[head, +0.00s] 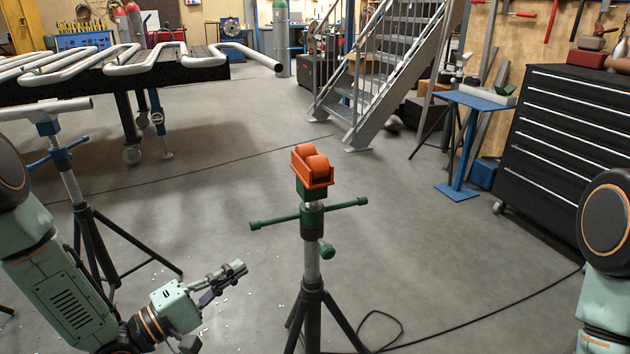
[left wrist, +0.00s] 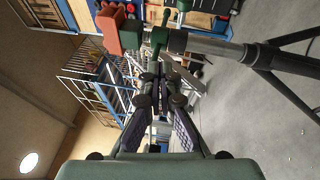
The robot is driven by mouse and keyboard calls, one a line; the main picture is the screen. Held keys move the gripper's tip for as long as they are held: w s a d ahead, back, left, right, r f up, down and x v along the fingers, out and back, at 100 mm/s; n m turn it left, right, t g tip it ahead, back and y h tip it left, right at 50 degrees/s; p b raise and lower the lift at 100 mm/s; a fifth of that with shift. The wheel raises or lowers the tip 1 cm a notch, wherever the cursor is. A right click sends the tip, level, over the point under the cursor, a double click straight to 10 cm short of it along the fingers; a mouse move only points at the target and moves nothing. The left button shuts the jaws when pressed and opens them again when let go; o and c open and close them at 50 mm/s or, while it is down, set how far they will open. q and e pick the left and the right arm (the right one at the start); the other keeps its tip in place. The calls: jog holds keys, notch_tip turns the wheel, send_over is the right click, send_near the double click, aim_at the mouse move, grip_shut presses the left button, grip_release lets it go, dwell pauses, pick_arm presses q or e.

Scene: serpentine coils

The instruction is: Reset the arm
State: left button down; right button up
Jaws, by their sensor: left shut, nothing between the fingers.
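My left arm comes in from the left in the head view. Its gripper (head: 237,270) is shut and empty, low over the floor, to the left of the green and black roller stand (head: 311,260) and apart from it. In the left wrist view the gripper's fingers (left wrist: 160,75) meet at their tips with nothing between them. The stand carries an orange roller head (head: 312,167), which also shows in the left wrist view (left wrist: 110,28). Of my right arm only a joint shows at the right edge; its gripper is out of view.
A black table (head: 190,75) with serpentine pipe coils (head: 150,58) stands at the back left. Another tripod stand (head: 90,215) is at the left. A black drawer cabinet (head: 560,140) and a blue stand (head: 462,150) are at the right. A cable (head: 480,318) lies on the floor. The middle floor is clear.

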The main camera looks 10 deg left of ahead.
pick_arm(q)
jog(key=s+f+m+g+y, duration=0.3)
jog(key=f+y, duration=0.1)
jog(key=f, duration=0.4)
jog(key=s+f+m+g+y, duration=0.4)
jog(key=f, duration=0.4)
jog(key=s+f+m+g+y, duration=0.1)
jog(key=s+g, duration=0.2)
jog(key=s, duration=0.4)
jog(key=s+d+f+m+g+y+p, duration=0.1)
jog(key=s+m+g, duration=0.1)
jog(key=s, duration=0.6)
jog(key=s+d+f+m+g+y, duration=0.1)
jog(key=s+g, duration=0.2)
jog(key=s, duration=0.4)
jog(key=shift+s+f+m+g+y, duration=0.25)
jog(key=shift+f+m+g+y, duration=0.05)
jog(key=shift+f+m+y, duration=0.1)
